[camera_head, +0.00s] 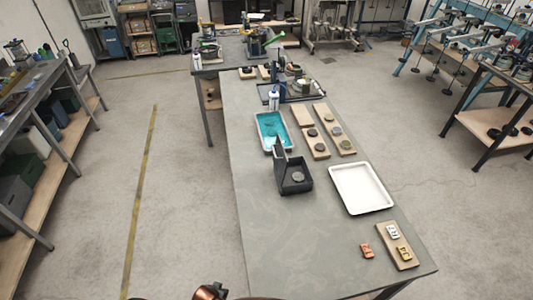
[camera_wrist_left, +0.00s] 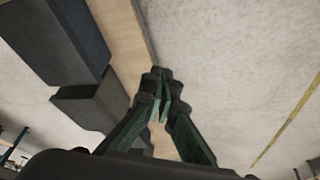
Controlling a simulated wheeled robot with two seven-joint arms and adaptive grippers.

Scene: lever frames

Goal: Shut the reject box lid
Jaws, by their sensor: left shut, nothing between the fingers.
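The reject box (camera_head: 296,187) is a small dark grey open-topped box on the long grey table in the head view. A dark round piece (camera_head: 297,177) lies inside. My left gripper (camera_wrist_left: 162,88) shows in the left wrist view with its green fingers together and nothing between them. It is well away from the box, which is not in that view. My right gripper is in neither view.
Near the box on the table (camera_head: 250,215) are a teal-lined tray (camera_head: 259,135), wooden boards with discs, and a white tray (camera_head: 360,187). A board (camera_head: 404,258) with small metal pieces lies at the near right. The table left of and in front of the box is clear.

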